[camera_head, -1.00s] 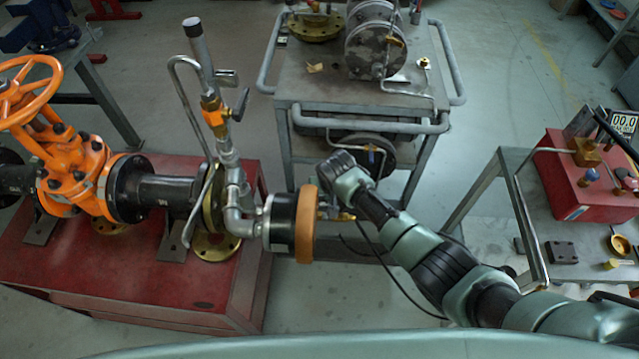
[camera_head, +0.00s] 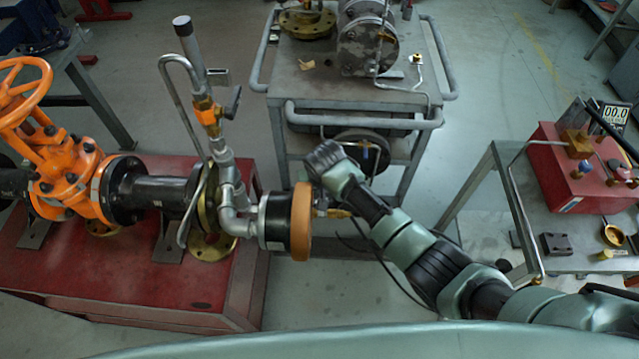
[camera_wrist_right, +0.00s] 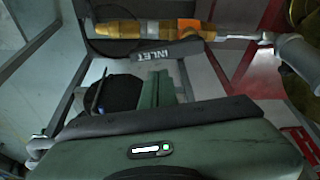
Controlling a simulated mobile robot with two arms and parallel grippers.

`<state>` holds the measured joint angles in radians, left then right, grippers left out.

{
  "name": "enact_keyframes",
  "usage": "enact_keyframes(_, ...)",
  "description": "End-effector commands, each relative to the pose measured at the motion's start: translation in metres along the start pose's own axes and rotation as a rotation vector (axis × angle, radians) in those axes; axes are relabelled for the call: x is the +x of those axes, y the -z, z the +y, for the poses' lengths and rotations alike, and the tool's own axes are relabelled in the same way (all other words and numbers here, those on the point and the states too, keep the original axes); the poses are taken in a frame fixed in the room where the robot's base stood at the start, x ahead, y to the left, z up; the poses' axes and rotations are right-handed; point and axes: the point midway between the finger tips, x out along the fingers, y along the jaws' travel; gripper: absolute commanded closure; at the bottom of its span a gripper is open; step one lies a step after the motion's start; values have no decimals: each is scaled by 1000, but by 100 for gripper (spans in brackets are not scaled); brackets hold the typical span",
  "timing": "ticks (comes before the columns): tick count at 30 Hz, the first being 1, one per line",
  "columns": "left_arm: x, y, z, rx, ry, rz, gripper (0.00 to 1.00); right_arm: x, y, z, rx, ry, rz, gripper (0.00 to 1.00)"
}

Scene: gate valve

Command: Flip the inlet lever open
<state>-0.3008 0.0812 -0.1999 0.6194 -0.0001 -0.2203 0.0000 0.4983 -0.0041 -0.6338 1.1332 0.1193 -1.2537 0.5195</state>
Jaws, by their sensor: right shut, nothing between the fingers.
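In the head view, a brass fitting (camera_head: 338,213) sits right of the orange-rimmed round gauge (camera_head: 301,221), partly behind my right arm. My left gripper is not in view.
The orange gate valve (camera_head: 68,170) and its pipe stand on a red bench (camera_head: 130,285) at the left. A grey cart (camera_head: 330,85) stands behind my right arm. A side table with a red box (camera_head: 585,165) is at the right.

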Motion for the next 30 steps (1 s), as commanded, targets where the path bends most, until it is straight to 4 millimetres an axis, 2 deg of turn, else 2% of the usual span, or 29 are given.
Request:
enact_keyframes(6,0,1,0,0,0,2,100,-32,0,-1,0,1,1,100)
enact_keyframes(10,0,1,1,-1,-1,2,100,-43,0,0,0,0,0,100)
enact_keyframes(30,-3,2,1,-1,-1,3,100,-50,1,0,0,-1,-1,100)
